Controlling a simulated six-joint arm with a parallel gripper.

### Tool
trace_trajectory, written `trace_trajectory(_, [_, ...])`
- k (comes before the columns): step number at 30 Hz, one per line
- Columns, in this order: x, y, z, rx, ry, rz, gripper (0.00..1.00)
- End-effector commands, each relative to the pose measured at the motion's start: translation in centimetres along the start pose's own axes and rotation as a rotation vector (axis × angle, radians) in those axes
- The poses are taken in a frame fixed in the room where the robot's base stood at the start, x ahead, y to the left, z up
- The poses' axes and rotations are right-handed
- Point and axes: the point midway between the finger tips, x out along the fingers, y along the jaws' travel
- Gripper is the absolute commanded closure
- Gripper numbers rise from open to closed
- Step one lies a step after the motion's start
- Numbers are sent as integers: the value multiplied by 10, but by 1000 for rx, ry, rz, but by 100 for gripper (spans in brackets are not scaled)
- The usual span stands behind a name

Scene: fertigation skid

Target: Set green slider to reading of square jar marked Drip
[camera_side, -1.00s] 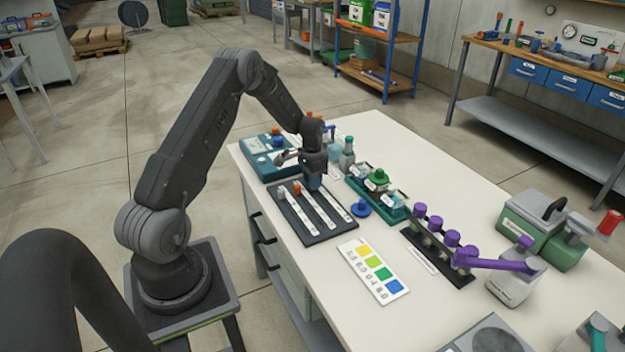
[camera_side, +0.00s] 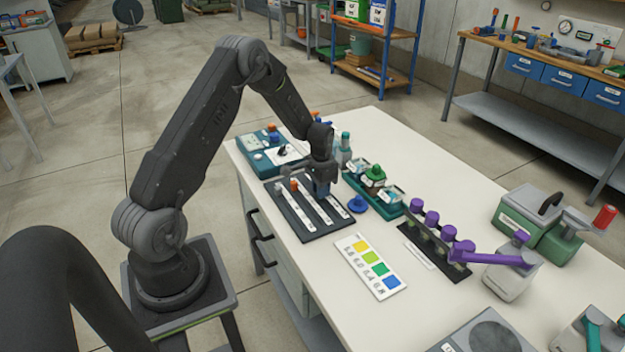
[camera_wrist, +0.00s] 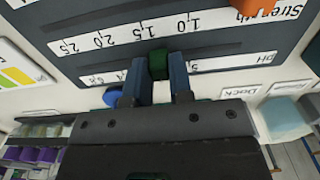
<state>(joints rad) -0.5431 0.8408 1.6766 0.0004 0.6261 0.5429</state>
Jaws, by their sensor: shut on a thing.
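My gripper (camera_side: 321,190) is over the right-hand track of the dark slider board (camera_side: 309,237). In the wrist view its two blue fingers (camera_wrist: 156,82) are shut on the green slider (camera_wrist: 158,64), which sits at the pH scale (camera_wrist: 235,66). The fingers hide much of that scale, so I cannot read its value. An orange slider (camera_side: 294,185) and a white one (camera_side: 278,187) stand on the other tracks. Several small jars stand in a teal tray (camera_side: 396,213) right of the board, one with a green lid (camera_side: 375,172). I cannot read the Drip mark.
A blue knob-like piece (camera_side: 358,204) lies close right of the board. A colour card (camera_side: 371,266) with yellow, green and blue squares lies in front. A rack of purple-capped vials (camera_side: 433,237) is farther right. A teal device (camera_side: 259,155) is behind the board.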

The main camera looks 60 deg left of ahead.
Motion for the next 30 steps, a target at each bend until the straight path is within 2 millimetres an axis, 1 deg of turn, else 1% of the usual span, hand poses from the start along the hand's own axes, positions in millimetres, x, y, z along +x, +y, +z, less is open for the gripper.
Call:
trace_trajectory(1, [-1,6,-1,3,3,-1,100])
trace_trajectory(3, [-1,10,-1,1,4,-2,100])
trace_trajectory(11, [-1,10,-1,-1,5,-2,100])
trace_trajectory(12, [-1,10,-1,-1,5,-2,78])
trace_trajectory(19, [0,10,-1,0,3,-1,56])
trace_trajectory(20, [0,10,-1,0,3,-1,53])
trace_trajectory(26, [0,10,0,0,2,-1,53])
trace_trajectory(30, [-8,9,-1,0,4,-2,53])
